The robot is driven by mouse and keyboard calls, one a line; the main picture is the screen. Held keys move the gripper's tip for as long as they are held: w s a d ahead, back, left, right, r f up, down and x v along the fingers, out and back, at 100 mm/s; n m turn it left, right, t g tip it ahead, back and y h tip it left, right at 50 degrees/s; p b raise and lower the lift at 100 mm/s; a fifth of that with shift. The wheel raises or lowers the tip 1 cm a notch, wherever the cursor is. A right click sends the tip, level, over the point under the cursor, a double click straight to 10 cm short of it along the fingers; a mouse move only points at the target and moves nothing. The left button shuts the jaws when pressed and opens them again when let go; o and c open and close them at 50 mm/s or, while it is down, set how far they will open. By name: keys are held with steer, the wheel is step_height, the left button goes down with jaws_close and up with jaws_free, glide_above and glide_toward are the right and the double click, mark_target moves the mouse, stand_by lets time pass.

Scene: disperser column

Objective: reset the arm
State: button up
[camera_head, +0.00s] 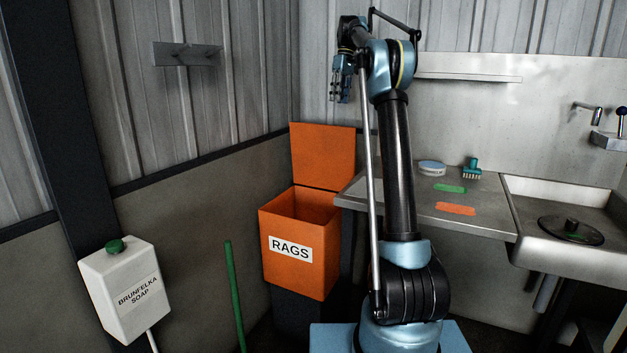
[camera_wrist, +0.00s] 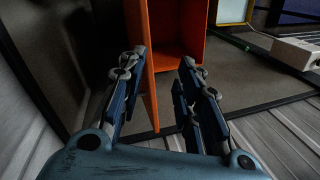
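My gripper (camera_head: 341,88) hangs from the raised end of my arm, high in front of the corrugated wall in the head view. My arm stands upright in the middle of that view, with its upper end bent over to the left. In the wrist view my gripper (camera_wrist: 158,82) shows two blue fingers set well apart. The space between the fingertips holds nothing. The orange rags bin (camera_head: 290,252), with its lid (camera_head: 322,155) raised, stands below and to the left of my gripper. The orange bin shows beyond the fingers in the wrist view (camera_wrist: 178,30).
A metal counter (camera_head: 480,212) holds a round tin (camera_head: 432,167), a green brush (camera_head: 472,168), a green pad (camera_head: 450,188) and an orange pad (camera_head: 456,208). A sink (camera_head: 540,195) lies right. A soap dispenser (camera_head: 125,290) and green pole (camera_head: 233,290) stand left. A wall shelf (camera_head: 470,77) is close to my arm.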

steer(key=s+d+f+m+t, duration=0.1)
steer(key=s+d+f+m, duration=0.15)
steer(key=s, duration=0.75)
steer(key=s+d+f+m+t, duration=0.1)
steer(key=s+f, duration=0.2)
steer(key=s, duration=0.7)
steer(key=s+d+f+m, duration=0.1)
steer(key=s+d+f, duration=0.15)
steer(key=s, duration=0.75)
steer(key=s+d+f+m+t, duration=0.1)
steer(key=s+f+m, duration=0.1)
steer(key=s+f, duration=1)
steer(key=s+d+f+m+t+h, duration=0.1)
steer(key=s+f+m, duration=0.1)
steer(key=s+f, duration=1.1)
step_height(320, 180, down, 4)
steer(key=shift+s+d+f, duration=0.1)
steer(key=shift+s+d, duration=0.15)
steer(key=shift+m, duration=0.25)
steer(key=shift+w+f, duration=0.2)
steer(key=shift+w, duration=0.2)
